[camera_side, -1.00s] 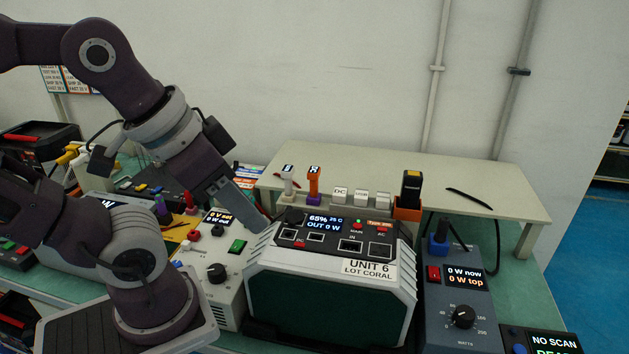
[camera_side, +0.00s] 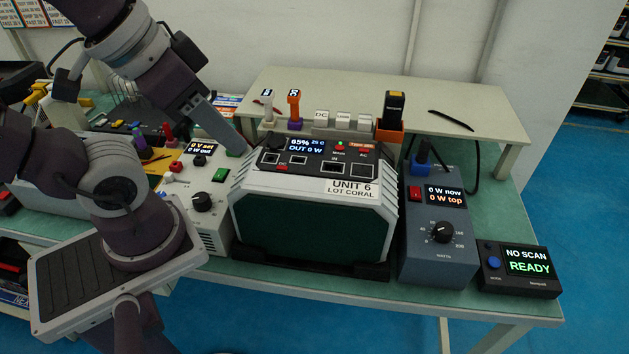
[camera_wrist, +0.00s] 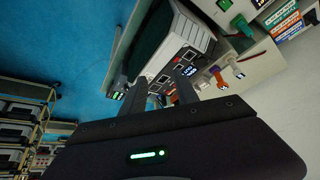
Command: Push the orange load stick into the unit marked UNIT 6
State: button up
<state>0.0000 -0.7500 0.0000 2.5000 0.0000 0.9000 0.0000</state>
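The orange load stick (camera_side: 294,103) stands upright in a purple base on the raised shelf behind the units; it also shows in the wrist view (camera_wrist: 217,75). The unit marked UNIT 6 (camera_side: 310,224) stands in front of the shelf, its top panel with ports and a screen reading 65% and OUT 0 W. It shows in the wrist view (camera_wrist: 187,34) beyond the fingers. My gripper (camera_wrist: 168,88) has its two fingers apart with nothing between them. In the side view my gripper (camera_side: 240,145) is by the unit's upper left corner, left of and apart from the stick.
A white stick (camera_side: 267,106) stands just left of the orange one. DC and USB blocks (camera_side: 343,120) and an orange holder (camera_side: 389,132) with a black device are to the right. A white supply (camera_side: 205,200) and a grey watt meter (camera_side: 437,240) flank the unit. A scanner box (camera_side: 518,270) reads READY.

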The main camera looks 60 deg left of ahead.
jog(key=shift+o, duration=0.4)
jog(key=shift+o, duration=0.8)
jog(key=w+a+r+n+g, duration=0.1)
jog(key=w+a+r+n, duration=0.1)
jog(key=w, duration=0.5)
jog(key=shift+a+n+g, duration=0.3)
jog(key=shift+a, duration=0.15)
jog(key=n+g, duration=0.4)
jog(key=n, duration=0.2)
send_over(295, 119)
jog(key=f, duration=0.8)
jog(key=shift+w+a, duration=0.15)
jog(key=shift+a, duration=0.05)
jog(key=f, duration=0.6)
jog(key=shift+w+a+f, duration=0.1)
jog(key=shift+a+f, duration=0.1)
jog(key=shift+a, duration=0.05)
jog(key=shift+f, duration=0.55)
grip_shut()
